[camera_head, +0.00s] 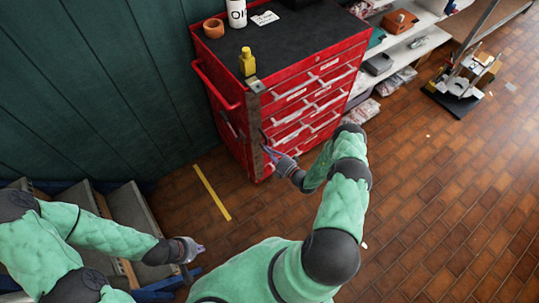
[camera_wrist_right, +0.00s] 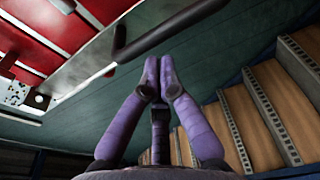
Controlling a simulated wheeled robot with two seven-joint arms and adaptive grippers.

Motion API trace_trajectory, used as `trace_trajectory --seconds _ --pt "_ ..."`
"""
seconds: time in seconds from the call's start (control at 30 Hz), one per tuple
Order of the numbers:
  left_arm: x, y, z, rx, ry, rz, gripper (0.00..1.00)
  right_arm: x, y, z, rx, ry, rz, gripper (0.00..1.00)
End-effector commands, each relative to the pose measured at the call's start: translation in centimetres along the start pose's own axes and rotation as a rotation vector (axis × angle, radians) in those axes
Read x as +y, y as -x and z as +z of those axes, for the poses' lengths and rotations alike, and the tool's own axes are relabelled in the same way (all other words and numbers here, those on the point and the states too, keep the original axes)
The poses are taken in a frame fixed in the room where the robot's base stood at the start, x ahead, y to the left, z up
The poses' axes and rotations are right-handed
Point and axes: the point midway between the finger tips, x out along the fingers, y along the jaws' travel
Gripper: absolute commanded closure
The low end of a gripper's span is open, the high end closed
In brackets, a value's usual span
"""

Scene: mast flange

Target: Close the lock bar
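The lock bar (camera_head: 254,125) is a long narrow upright strip at the front left corner of the red tool cabinet (camera_head: 300,95). In the right wrist view it shows as a pale metal strip (camera_wrist_right: 82,72) against red drawers, with a dark rod-like handle (camera_wrist_right: 165,33) beside it. My right gripper (camera_head: 267,150) is low by the bar. In the wrist view its purple fingertips (camera_wrist_right: 159,68) are together with nothing visible between them, just beside the handle; contact is unclear. My left gripper (camera_head: 196,249) hangs at lower left, away from the cabinet; its fingers are too small to judge.
A yellow bottle (camera_head: 247,62), an orange tape roll (camera_head: 213,28) and a white container (camera_head: 236,13) stand on the cabinet top. A dark green wall (camera_head: 110,90) is left. Steps (camera_head: 133,213) stand at lower left. The tiled floor (camera_head: 440,190) is mostly clear at right.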

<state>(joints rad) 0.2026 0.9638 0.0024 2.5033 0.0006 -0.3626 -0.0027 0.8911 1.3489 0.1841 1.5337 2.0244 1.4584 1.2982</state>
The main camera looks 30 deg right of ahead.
Motion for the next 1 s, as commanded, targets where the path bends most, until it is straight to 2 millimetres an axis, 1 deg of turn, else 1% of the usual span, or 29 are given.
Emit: trace_trajectory --seconds 0.33,0.6,1.0 --pt "-0.1 -0.2 0.0 0.0 0.0 0.0 1.0 0.0 -0.1 0.2 0.006 0.002 0.001 1.0" --pt "-0.7 -2.0 -0.1 0.0 0.0 0.0 1.0 -0.2 -0.7 1.3 0.064 0.004 0.002 1.0" --pt "-0.7 -1.9 -0.1 0.0 0.0 0.0 1.0 0.1 -0.8 1.5 0.07 0.006 0.0 1.0"
